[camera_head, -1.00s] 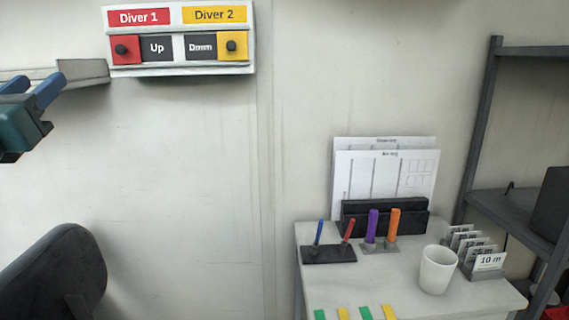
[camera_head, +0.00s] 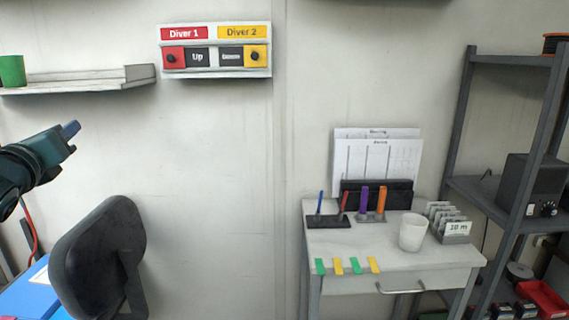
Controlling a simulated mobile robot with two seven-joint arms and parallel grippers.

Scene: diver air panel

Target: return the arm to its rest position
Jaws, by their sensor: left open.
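My left gripper (camera_head: 70,138) comes in from the left edge. It is a teal and dark gripper with blue fingertips, open and empty, held in free air above the black chair and below the wall shelf. It touches nothing that I can see. My right gripper is outside the view. The Diver 1 / Diver 2 panel (camera_head: 215,50) is on the wall, with a red knob side, a yellow knob side, and the labels Up and Down.
A black chair (camera_head: 98,255) stands below my left gripper. A wall shelf (camera_head: 90,83) holds a green cup (camera_head: 12,71). A white desk (camera_head: 385,248) with a white cup (camera_head: 412,232), pens and papers is right of centre. A grey rack (camera_head: 462,125) stands right. The middle wall space is clear.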

